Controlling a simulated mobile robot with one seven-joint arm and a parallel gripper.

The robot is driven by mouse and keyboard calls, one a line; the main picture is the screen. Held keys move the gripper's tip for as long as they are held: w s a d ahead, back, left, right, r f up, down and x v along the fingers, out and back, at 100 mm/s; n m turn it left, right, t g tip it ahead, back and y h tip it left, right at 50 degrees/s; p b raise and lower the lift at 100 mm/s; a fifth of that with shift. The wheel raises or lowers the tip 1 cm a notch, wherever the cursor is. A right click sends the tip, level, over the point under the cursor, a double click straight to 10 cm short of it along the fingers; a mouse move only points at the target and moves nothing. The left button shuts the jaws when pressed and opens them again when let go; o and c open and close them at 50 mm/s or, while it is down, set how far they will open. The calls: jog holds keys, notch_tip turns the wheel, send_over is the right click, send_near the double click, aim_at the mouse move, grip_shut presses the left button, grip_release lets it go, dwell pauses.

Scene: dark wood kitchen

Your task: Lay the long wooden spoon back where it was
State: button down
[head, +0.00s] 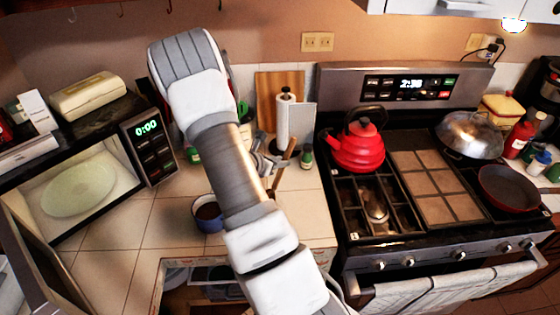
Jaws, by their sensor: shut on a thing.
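A long wooden spoon (289,150) shows as a thin, tilted brown handle just right of my arm, above the tiled counter. Its lower part runs down behind my arm, so I cannot see its whole length or what it touches below. My gripper (267,163) is mostly hidden behind my own arm. Only a grey part of it shows, right beside the spoon, and it is shut on the spoon.
A blue pot (208,222) with dark contents stands left of my arm. A paper towel holder (284,118) and cutting board (268,90) stand behind. The open microwave (35,228) is left; the stove with a red kettle (359,147) is right. Counter between microwave and pot is clear.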

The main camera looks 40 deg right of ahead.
jog(key=shift+f, duration=0.15)
jog(key=c, duration=0.7)
grip_release()
jog(key=shift+a+r, duration=0.15)
jog(key=shift+r, duration=0.15)
jog(key=s+a+r+m+t+y, duration=0.1)
jog(key=s+a+r+m+y, duration=0.2)
jog(key=s+a+r+m, duration=0.2)
jog(key=s+a+r+m+t+y+b, duration=0.1)
jog(key=s+a+r+m+y, duration=0.3)
jog(key=a+r, duration=0.8)
jog(key=s+a+r+m+t+y, duration=0.2)
jog(key=s+a+r+m, duration=0.6)
jog(key=a, duration=1)
jog(key=shift+s+a+r+m+t+y+b, duration=0.15)
jog(key=shift+r+m+y, duration=0.1)
jog(key=shift+m+y, duration=0.3)
jog(key=shift+w+a+r+m+t+y+b, duration=0.15)
jog(key=shift+r+m+y, duration=0.1)
jog(key=shift+m+y, duration=0.3)
